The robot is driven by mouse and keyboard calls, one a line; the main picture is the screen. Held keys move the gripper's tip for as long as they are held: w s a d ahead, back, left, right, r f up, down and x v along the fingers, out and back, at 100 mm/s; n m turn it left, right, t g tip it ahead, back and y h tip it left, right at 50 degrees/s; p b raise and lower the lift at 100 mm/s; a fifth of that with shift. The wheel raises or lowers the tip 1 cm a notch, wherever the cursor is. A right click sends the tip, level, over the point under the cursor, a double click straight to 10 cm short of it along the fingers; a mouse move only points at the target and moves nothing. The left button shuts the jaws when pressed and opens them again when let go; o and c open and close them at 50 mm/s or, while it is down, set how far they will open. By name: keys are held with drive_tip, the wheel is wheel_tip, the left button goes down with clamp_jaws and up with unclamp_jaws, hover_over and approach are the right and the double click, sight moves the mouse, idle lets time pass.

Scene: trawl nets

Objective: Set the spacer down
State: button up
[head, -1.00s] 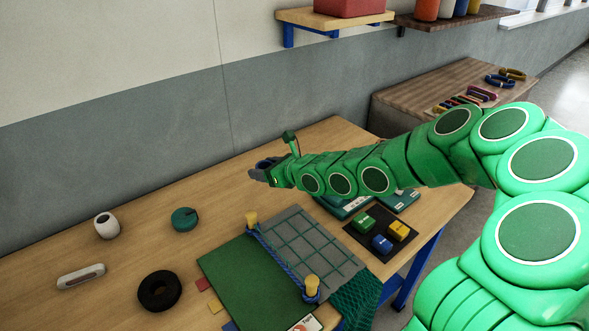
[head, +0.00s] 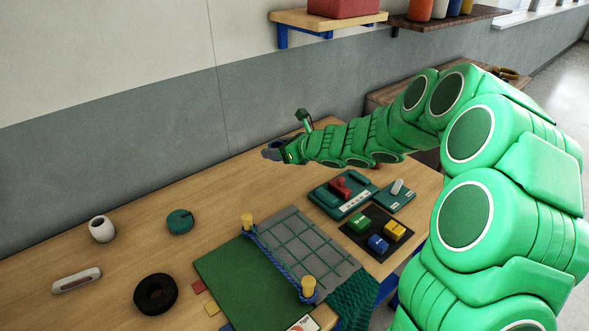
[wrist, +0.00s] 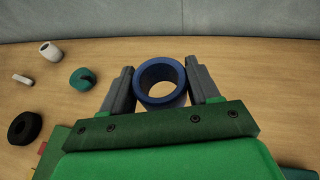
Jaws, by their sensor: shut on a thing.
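My gripper (head: 272,152) is shut on a dark blue ring, taken to be the spacer (wrist: 161,69). In the wrist view the ring sits between the two grey fingers, with its round opening facing the camera and pale wood showing through it. In the head view the gripper is at the end of my green arm, above the back part of the wooden table (head: 225,180). The ring is hardly distinguishable there. It appears held clear of the table top.
A white roller (head: 102,229), a teal round piece (head: 180,222), a black ring (head: 155,294) and a white float (head: 76,280) stand at left. A green mat (head: 232,275) with a grey grid board (head: 305,248), a teal tray (head: 325,200) and coloured blocks (head: 378,243) fill the right.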

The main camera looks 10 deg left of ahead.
drive_tip(key=w+d, duration=0.1)
drive_tip(key=w, duration=0.1)
drive_tip(key=n+g+y, duration=0.2)
drive_tip(key=n+g, duration=0.2)
hover_over(295, 168)
drive_tip(key=s, duration=0.2)
drive_tip(key=f, duration=1.2)
drive_tip(key=shift+w+d, duration=0.1)
drive_tip(key=shift+w, duration=0.1)
drive_tip(key=shift+w+f, duration=0.55)
drive_tip(key=shift+w, duration=0.05)
drive_tip(key=shift+w+a+f, duration=0.15)
drive_tip(key=shift+a+f, duration=0.05)
drive_tip(key=shift+f, duration=1.6)
drive_tip(key=shift+f+h, duration=0.15)
drive_tip(key=shift+h, duration=0.15)
drive_tip(key=o, duration=1)
